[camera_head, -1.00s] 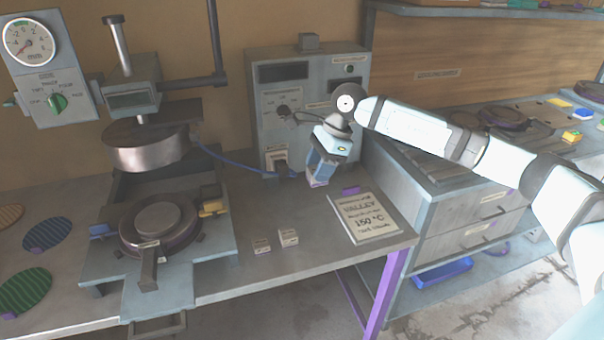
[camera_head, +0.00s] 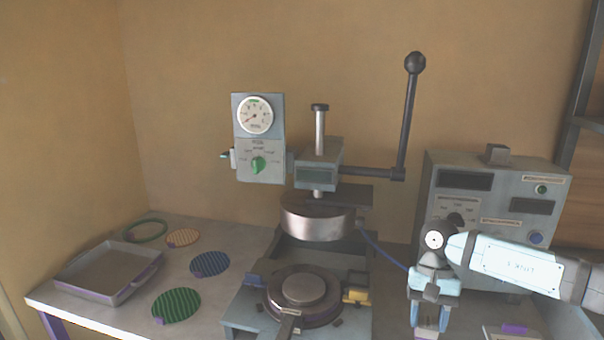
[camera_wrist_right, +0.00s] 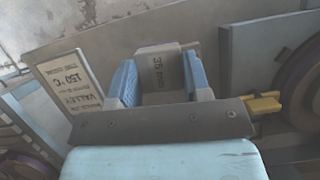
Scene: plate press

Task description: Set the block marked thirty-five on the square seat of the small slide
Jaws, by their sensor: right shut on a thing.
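My right gripper (camera_head: 430,322) is in front of the grey control box in the head view, pointing down. A yellow piece (camera_head: 357,288) sits at the right of the press bed and shows in the wrist view (camera_wrist_right: 262,104). My left gripper is not in view.
The press has a metal upper plate (camera_head: 318,222) above a round lower plate (camera_head: 304,292). The control box (camera_head: 500,205) stands behind my right arm. A tray (camera_head: 108,270) and several coloured discs (camera_head: 177,303) lie left.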

